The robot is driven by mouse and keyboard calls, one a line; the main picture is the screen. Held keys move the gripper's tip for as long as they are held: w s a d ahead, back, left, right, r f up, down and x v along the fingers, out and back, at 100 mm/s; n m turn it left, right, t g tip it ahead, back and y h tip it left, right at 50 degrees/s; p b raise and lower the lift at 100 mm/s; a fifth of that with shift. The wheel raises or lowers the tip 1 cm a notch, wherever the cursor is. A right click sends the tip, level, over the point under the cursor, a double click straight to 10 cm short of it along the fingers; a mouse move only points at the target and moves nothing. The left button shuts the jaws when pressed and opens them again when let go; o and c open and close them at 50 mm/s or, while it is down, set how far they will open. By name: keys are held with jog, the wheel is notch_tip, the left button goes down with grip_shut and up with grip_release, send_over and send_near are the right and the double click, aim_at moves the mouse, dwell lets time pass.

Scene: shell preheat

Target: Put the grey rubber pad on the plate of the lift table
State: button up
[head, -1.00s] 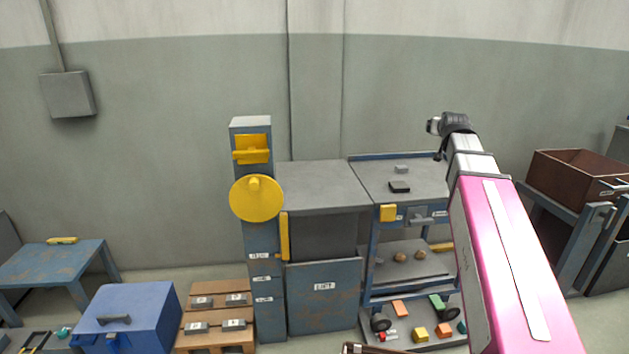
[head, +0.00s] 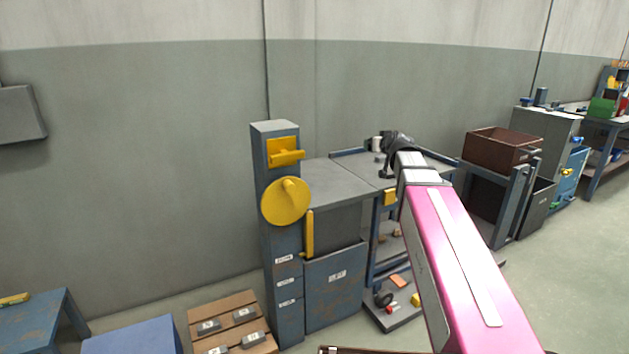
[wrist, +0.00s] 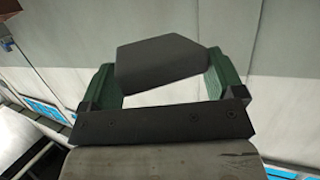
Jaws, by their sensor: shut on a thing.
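My gripper (wrist: 160,85) has green fingers and is shut on a dark grey flat pad (wrist: 160,62), gripped at its two sides in the wrist view. In the head view my gripper (head: 385,152) is above the blue cart, and the pad is hard to make out there. The lift table (head: 334,290) stands left of the gripper, with a bare grey plate (head: 332,183) on top. The pad is apart from the plate.
A blue column (head: 268,240) with a yellow disc (head: 286,202) rises at the lift table's left. The blue cart (head: 372,255) adjoins its right side. A brown bin (head: 498,148) stands further right. A wooden pallet (head: 222,310) with several grey blocks lies front left.

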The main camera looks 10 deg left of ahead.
jog(key=s+a+f+n+g+y, duration=0.1)
jog(key=s+a+f+n+y, duration=0.1)
jog(key=a, duration=0.4)
jog(key=s+a+f+n+g+y, duration=0.2)
jog(key=a+f+n+y, duration=0.1)
jog(key=a, duration=0.3)
jog(key=s+a+f+n+g+y, duration=0.2)
jog(key=a+f+y, duration=0.1)
jog(key=a, duration=0.2)
jog(key=shift+s+a+f+n, duration=0.2)
jog(key=shift+s+a+n, duration=0.1)
jog(key=shift+a, duration=0.1)
send_over(334, 191)
jog(key=f, duration=0.6)
jog(key=shift+s+a+f, duration=0.1)
jog(key=shift+s+f, duration=0.15)
jog(key=shift+w+f, duration=0.25)
jog(key=shift+f, duration=1.95)
jog(key=o, duration=0.7)
jog(key=shift+f, duration=0.1)
